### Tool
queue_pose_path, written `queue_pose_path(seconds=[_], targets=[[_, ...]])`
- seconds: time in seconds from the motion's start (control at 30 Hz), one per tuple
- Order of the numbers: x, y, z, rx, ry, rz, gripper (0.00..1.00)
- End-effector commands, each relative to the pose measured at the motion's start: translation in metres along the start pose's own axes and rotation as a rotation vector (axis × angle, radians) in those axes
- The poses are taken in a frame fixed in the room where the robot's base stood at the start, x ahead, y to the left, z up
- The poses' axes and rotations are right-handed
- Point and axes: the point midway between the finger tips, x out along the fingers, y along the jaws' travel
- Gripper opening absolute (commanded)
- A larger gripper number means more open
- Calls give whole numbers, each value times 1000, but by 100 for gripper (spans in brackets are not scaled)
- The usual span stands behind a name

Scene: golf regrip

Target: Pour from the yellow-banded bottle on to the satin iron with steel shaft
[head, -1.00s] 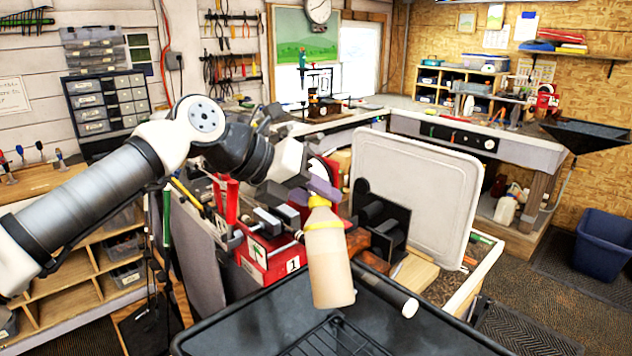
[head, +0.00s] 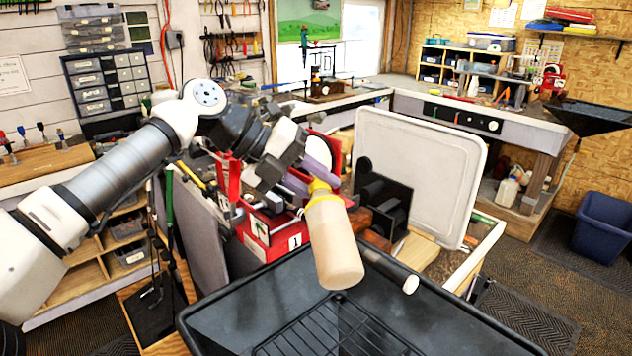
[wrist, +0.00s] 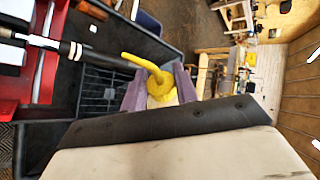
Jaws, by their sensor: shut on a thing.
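The yellow-banded bottle (head: 333,245) is tan with a yellow top and hangs over the near tray, leaning with its base to the right. My gripper (head: 320,178) is shut on it near its top. In the wrist view the purple fingers of my gripper (wrist: 160,92) flank the bottle's yellow cap and spout (wrist: 158,78). A club shaft with a dark grip (wrist: 85,52) and a bright steel part (wrist: 40,41) runs from the red vise in the wrist view. The club's head is not identifiable.
A black tray (head: 215,318) with a wire rack (head: 318,335) lies below the bottle. The red vise (head: 268,236) is left of it. A pale upright board (head: 420,175) and a black stand (head: 383,205) are close behind on the right.

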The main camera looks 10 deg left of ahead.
Motion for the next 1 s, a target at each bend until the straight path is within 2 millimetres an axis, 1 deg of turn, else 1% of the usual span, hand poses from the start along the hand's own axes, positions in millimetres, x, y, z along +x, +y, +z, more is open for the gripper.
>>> queue_pose_path(seconds=[1.0], targets=[[3, 3, 2, -43, 31, -16, 0]])
